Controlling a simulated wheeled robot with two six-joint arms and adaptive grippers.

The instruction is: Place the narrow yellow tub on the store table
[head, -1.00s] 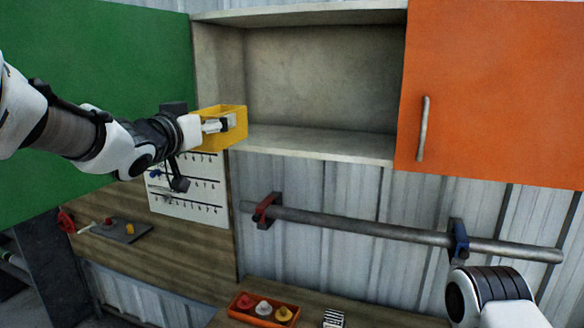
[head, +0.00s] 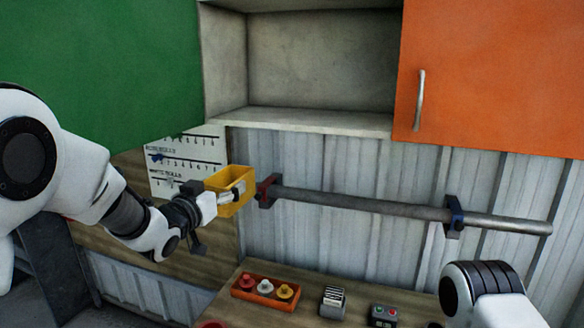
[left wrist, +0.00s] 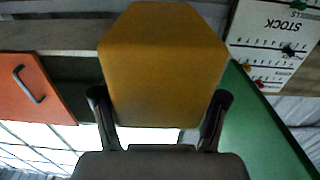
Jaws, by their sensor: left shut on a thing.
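The narrow yellow tub (head: 236,184) is an open-topped box, held in the air in front of the wall panel in the head view. My left gripper (head: 232,196) is shut on it. In the left wrist view the tub (left wrist: 163,65) fills the middle, between the two dark fingers of my left gripper (left wrist: 160,120). A wooden table top (head: 222,302) shows below the tub at the bottom of the head view; I cannot tell if it is the store table. My right arm shows at the lower right, but its gripper is out of view.
An orange tray (head: 263,293) with several knobs, a striped block (head: 333,302) and a button box (head: 384,315) are on the table top. A metal rail (head: 370,204) runs along the wall. An open cabinet shelf (head: 300,119) is above, beside an orange door (head: 490,80).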

